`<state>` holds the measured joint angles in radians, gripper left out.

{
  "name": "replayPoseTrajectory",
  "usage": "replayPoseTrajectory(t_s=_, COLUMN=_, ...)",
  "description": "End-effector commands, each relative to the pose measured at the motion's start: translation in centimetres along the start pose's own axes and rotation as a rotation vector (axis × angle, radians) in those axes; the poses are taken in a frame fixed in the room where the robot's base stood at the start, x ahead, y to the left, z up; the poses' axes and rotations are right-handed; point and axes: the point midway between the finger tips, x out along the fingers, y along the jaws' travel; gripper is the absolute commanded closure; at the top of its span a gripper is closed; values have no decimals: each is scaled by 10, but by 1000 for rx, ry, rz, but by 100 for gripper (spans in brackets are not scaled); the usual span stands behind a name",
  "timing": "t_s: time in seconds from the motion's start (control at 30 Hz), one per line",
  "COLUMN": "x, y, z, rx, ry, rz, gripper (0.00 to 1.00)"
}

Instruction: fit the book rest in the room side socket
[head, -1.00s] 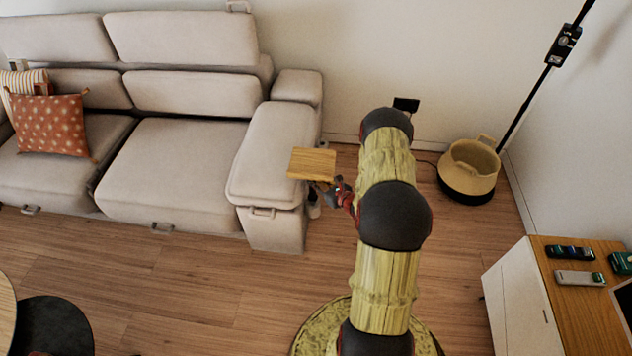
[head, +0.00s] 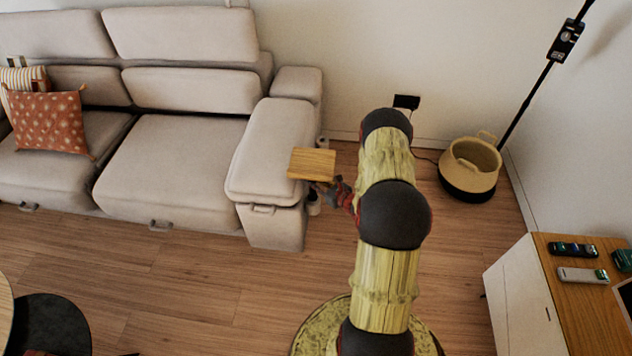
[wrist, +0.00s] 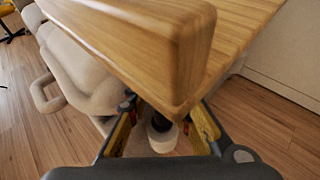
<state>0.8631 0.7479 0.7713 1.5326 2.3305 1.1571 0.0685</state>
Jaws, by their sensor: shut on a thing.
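The book rest (head: 312,163) is a flat wooden board with a raised lip. It is held level beside the sofa's right armrest; its board and thick edge fill the top of the wrist view (wrist: 150,40). My gripper (head: 326,187) is shut on it from below; what the fingers grip is mostly hidden under the board. The room side socket (head: 314,205) is a pale round fitting on the armrest's outer side, below the rest and partly hidden by my gripper. In the wrist view a pale round fitting with a dark centre (wrist: 162,137) shows beyond the fingers, apart from them.
A second pale fitting (head: 322,143) sits farther back by the armrest (head: 268,150). A woven basket (head: 471,165) and a lamp pole (head: 535,95) stand to the right. A cabinet (head: 520,295) is at lower right. Floor between is clear.

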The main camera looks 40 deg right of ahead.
Motion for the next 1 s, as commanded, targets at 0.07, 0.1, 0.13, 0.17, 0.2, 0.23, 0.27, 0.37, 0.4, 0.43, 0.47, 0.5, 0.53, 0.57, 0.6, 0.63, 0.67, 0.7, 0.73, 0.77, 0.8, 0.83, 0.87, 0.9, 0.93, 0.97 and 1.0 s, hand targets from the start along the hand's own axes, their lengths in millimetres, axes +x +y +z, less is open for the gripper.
replayPoseTrajectory(t_s=0.07, x=1, y=-1, z=-1, rx=-1, ry=-2, rz=0, gripper=100)
replayPoseTrajectory(t_s=0.1, x=1, y=-1, z=-2, rx=-1, ry=-3, rz=0, gripper=100)
replayPoseTrajectory(t_s=0.13, x=2, y=-1, z=-2, rx=-1, ry=-2, rz=0, gripper=100)
replayPoseTrajectory(t_s=0.17, x=2, y=-1, z=-3, rx=-1, ry=-2, rz=0, gripper=100)
replayPoseTrajectory(t_s=0.2, x=2, y=-1, z=-4, rx=-1, ry=-3, rz=0, gripper=100)
replayPoseTrajectory(t_s=0.23, x=2, y=-1, z=-4, rx=-1, ry=-2, rz=0, gripper=100)
replayPoseTrajectory(t_s=0.27, x=3, y=-1, z=-5, rx=-1, ry=-2, rz=0, gripper=100)
replayPoseTrajectory(t_s=0.37, x=3, y=-1, z=-7, rx=-1, ry=-3, rz=0, gripper=100)
replayPoseTrajectory(t_s=0.4, x=4, y=-1, z=-8, rx=-1, ry=-3, rz=0, gripper=100)
replayPoseTrajectory(t_s=0.43, x=4, y=-1, z=-8, rx=-1, ry=-3, rz=0, gripper=100)
replayPoseTrajectory(t_s=0.47, x=4, y=-1, z=-9, rx=-1, ry=-3, rz=0, gripper=100)
replayPoseTrajectory(t_s=0.5, x=4, y=-1, z=-10, rx=-1, ry=-3, rz=0, gripper=100)
replayPoseTrajectory(t_s=0.53, x=5, y=-1, z=-10, rx=-1, ry=-3, rz=-1, gripper=100)
replayPoseTrajectory(t_s=0.57, x=5, y=-1, z=-11, rx=-1, ry=-3, rz=0, gripper=100)
replayPoseTrajectory(t_s=0.6, x=5, y=-1, z=-12, rx=-1, ry=-3, rz=-1, gripper=100)
replayPoseTrajectory(t_s=0.63, x=5, y=-1, z=-12, rx=-1, ry=-3, rz=0, gripper=100)
replayPoseTrajectory(t_s=0.67, x=6, y=-1, z=-13, rx=-1, ry=-3, rz=-1, gripper=100)
replayPoseTrajectory(t_s=0.7, x=6, y=-1, z=-14, rx=-1, ry=-3, rz=-1, gripper=100)
replayPoseTrajectory(t_s=0.73, x=6, y=-1, z=-14, rx=-1, ry=-3, rz=-1, gripper=100)
replayPoseTrajectory(t_s=0.77, x=6, y=-1, z=-15, rx=-1, ry=-3, rz=0, gripper=100)
replayPoseTrajectory(t_s=0.8, x=6, y=-1, z=-15, rx=-1, ry=-3, rz=-1, gripper=77)
replayPoseTrajectory(t_s=0.83, x=6, y=-1, z=-14, rx=-1, ry=-2, rz=-1, gripper=75)
replayPoseTrajectory(t_s=0.87, x=6, y=-1, z=-14, rx=-1, ry=-2, rz=-1, gripper=74)
replayPoseTrajectory(t_s=0.9, x=6, y=-1, z=-15, rx=-1, ry=-2, rz=0, gripper=71)
replayPoseTrajectory(t_s=0.93, x=6, y=0, z=-15, rx=-1, ry=-2, rz=0, gripper=70)
replayPoseTrajectory(t_s=0.97, x=6, y=0, z=-15, rx=-1, ry=-2, rz=0, gripper=68)
replayPoseTrajectory(t_s=1.0, x=6, y=0, z=-15, rx=-1, ry=-1, rz=0, gripper=66)
